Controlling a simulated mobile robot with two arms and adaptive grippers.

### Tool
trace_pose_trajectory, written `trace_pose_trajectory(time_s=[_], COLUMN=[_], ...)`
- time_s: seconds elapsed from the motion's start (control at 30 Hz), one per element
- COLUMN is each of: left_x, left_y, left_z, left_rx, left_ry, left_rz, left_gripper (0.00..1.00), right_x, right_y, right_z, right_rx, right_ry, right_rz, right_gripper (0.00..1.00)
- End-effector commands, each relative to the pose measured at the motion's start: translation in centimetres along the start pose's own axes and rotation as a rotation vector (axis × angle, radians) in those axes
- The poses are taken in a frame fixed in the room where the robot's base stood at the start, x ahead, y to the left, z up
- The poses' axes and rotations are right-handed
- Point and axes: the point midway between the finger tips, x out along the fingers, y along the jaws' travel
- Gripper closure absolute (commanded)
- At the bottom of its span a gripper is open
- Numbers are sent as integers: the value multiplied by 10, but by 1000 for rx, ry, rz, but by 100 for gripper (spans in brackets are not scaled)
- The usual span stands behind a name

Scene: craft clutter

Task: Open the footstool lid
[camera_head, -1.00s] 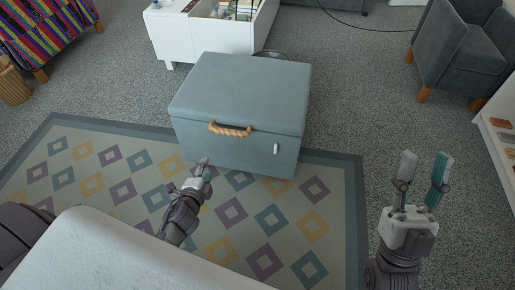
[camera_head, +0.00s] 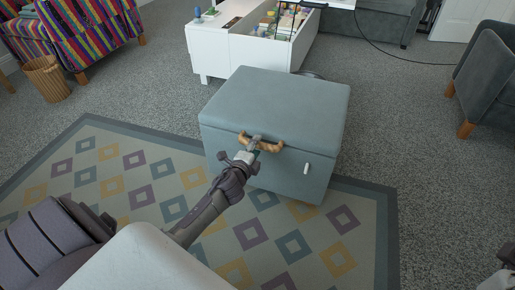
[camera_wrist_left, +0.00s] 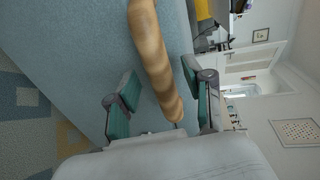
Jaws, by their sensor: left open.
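The grey-blue footstool (camera_head: 270,178) stands on the patterned rug's far edge in the head view, its padded lid (camera_head: 282,102) closed. A tan rope handle (camera_head: 272,147) is on its upper front; a small white tab (camera_head: 306,168) is to the right. My left gripper (camera_head: 252,148) is at the handle's left part. In the left wrist view the handle (camera_wrist_left: 150,50) runs between the two green-padded fingers of this gripper (camera_wrist_left: 160,79), which are apart with gaps either side. Only a bit of my right gripper (camera_head: 497,281) shows in the lower right corner.
A white cabinet (camera_head: 212,54) with craft items stands behind the footstool. A grey armchair (camera_head: 488,75) is at the right, a striped armchair (camera_head: 75,35) and a wicker basket (camera_head: 47,78) at the left. The rug (camera_head: 115,178) in front is clear.

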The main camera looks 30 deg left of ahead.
Motion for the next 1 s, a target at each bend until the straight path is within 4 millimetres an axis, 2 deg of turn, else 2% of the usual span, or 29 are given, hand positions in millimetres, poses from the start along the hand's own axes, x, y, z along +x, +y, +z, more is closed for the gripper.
trace_pose_trajectory(time_s=[0.03,0.2,0.5,0.8,1.0], left_x=[8,18,20,20,20], left_y=[2,1,0,0,0], left_z=[0,0,0,0,0], left_rx=[1,0,0,-1,-1], left_ry=[0,1,0,0,0], left_rz=[-1,1,1,1,1], left_gripper=[48,48,48,98,100], right_x=[-1,3,4,4,4], right_y=[0,0,0,0,0], right_z=[0,0,1,1,1], right_rx=[-1,-3,-3,-3,-3], right_ry=[9,22,22,22,22], right_rz=[-3,-9,-9,-9,-9], right_gripper=[60,60,60,60,60])
